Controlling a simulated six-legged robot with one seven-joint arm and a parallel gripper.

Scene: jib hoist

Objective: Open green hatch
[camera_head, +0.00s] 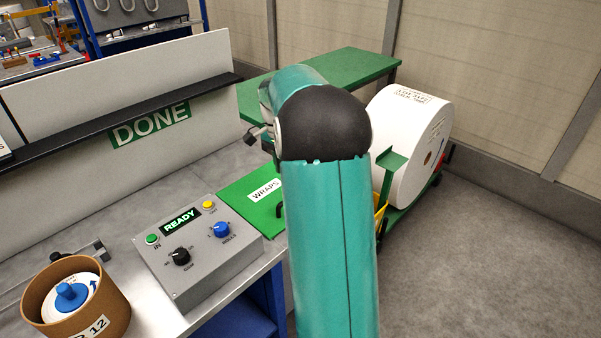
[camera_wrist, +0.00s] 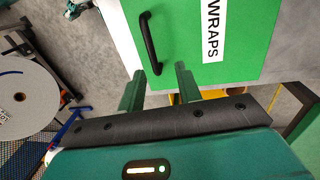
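The green hatch (camera_head: 246,204) is a flat panel labelled WRAPS, lying closed in the bench top right of the control box. It fills the upper middle of the wrist view (camera_wrist: 184,30), with its black bar handle (camera_wrist: 149,43) left of the label. In the head view the handle (camera_head: 279,209) shows partly beside my teal arm. My gripper (camera_wrist: 159,72) is open, its two green fingers apart and nothing held. The handle's near end appears between the fingertips in the picture; I cannot tell the depth gap. My arm hides part of the hatch in the head view.
A grey control box (camera_head: 199,247) reading READY stands left of the hatch. A brown cup (camera_head: 76,305) stands at the bench's left. A white panel (camera_head: 120,95) with a DONE sign runs behind. A large white roll (camera_head: 415,140) stands on a green cart at right.

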